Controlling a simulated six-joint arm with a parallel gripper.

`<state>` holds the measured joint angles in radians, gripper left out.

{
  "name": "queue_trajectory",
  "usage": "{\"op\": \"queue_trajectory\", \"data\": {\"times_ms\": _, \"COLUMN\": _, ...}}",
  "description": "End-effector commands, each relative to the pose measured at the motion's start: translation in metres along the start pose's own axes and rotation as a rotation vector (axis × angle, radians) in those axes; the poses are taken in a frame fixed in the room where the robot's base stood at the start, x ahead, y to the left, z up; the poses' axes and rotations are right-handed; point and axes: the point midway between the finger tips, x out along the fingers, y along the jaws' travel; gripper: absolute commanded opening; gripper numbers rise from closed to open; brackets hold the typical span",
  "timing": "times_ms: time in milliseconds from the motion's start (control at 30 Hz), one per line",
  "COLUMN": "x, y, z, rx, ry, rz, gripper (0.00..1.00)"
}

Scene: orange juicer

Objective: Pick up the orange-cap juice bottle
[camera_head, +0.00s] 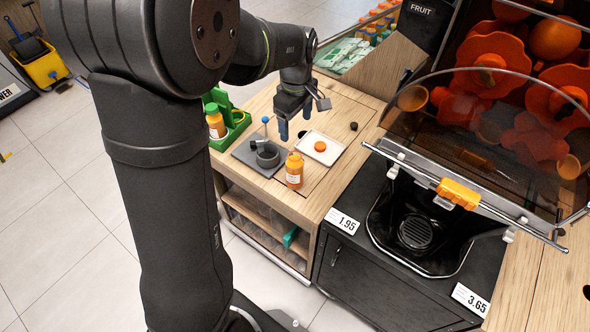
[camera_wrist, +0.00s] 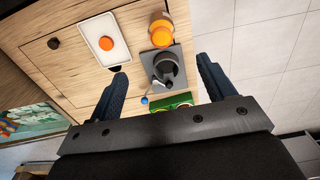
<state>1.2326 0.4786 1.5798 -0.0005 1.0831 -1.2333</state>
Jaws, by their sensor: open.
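An orange bottle with a white label (camera_head: 294,172) stands upright on the wooden counter, near its front edge. It also shows in the wrist view as an orange bottle (camera_wrist: 162,32) at the top. An orange round piece (camera_head: 320,146) lies on a white tray (camera_head: 334,160) beside it.
A dark grey mat (camera_head: 246,154) with a dark ring-shaped holder (camera_head: 268,155) lies left of the bottle. A small dark knob (camera_head: 353,126) is at the counter's right. The juicer with its clear cover (camera_head: 440,105) stands right of the counter. Some bare wood surrounds the tray.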

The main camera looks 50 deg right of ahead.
Motion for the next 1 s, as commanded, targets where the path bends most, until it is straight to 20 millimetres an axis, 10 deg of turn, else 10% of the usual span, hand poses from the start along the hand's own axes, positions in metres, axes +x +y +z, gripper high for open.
{"op": "queue_trajectory", "data": {"times_ms": 500, "x": -0.002, "y": -0.056, "z": -0.028, "rx": -1.033, "ry": -0.324, "rz": 0.210, "gripper": 0.76}}
{"op": "queue_trajectory", "data": {"times_ms": 1000, "x": 0.069, "y": -0.033, "z": -0.017, "rx": -1.110, "ry": -0.350, "rz": 0.215, "gripper": 0.76}}
